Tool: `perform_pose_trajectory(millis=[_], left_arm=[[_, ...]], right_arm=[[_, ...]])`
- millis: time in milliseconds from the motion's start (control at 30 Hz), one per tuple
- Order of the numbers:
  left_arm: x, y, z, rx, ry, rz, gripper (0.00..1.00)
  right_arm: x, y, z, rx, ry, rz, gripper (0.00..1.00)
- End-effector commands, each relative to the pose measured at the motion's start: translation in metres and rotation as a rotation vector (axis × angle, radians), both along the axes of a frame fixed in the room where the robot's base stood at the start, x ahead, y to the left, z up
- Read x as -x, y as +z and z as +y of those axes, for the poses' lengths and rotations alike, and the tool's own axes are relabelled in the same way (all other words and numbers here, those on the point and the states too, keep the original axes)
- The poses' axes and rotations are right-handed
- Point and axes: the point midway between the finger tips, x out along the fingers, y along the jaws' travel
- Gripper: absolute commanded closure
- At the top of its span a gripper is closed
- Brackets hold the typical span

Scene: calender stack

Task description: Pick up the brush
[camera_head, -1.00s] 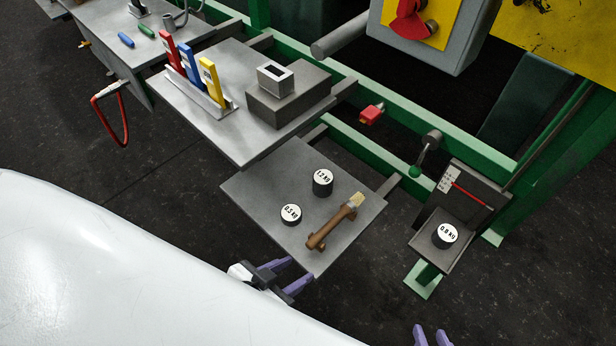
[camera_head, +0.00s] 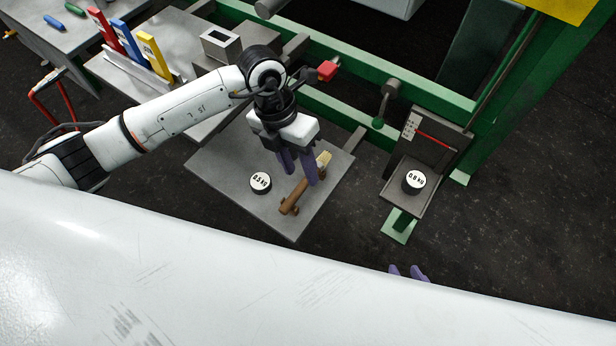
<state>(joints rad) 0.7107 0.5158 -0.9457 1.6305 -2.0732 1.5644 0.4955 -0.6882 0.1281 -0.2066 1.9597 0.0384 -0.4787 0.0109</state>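The brush (camera_head: 292,202) lies on the small grey shelf (camera_head: 222,178), its brown wooden handle toward the front and its pale bristles toward the back right. My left gripper (camera_head: 301,179) points down over the brush. Its two purple fingers are spread apart, and the right finger hides part of the handle near the bristle end. Whether the fingertips touch the brush cannot be told. Only the purple fingertips of my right gripper (camera_head: 408,272) show, apart and empty, past the edge of my white body.
A 0.5 kg weight (camera_head: 260,183) stands left of the brush. A 0.8 kg weight (camera_head: 414,181) sits on a scale stand to the right. Red, blue and yellow binders (camera_head: 153,58) and a grey box (camera_head: 220,43) stand on the higher table. Green rails run behind.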

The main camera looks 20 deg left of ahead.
Motion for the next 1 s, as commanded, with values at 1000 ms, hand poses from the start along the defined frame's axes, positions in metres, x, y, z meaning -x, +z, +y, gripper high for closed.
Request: perform_pose_trajectory(millis=[1000], left_arm=[[0.002, -0.1, 0.012, -0.089, 0.008, -0.022, 0.6]], right_arm=[[-0.002, -0.001, -0.001, 0.002, 0.001, -0.004, 0.7]])
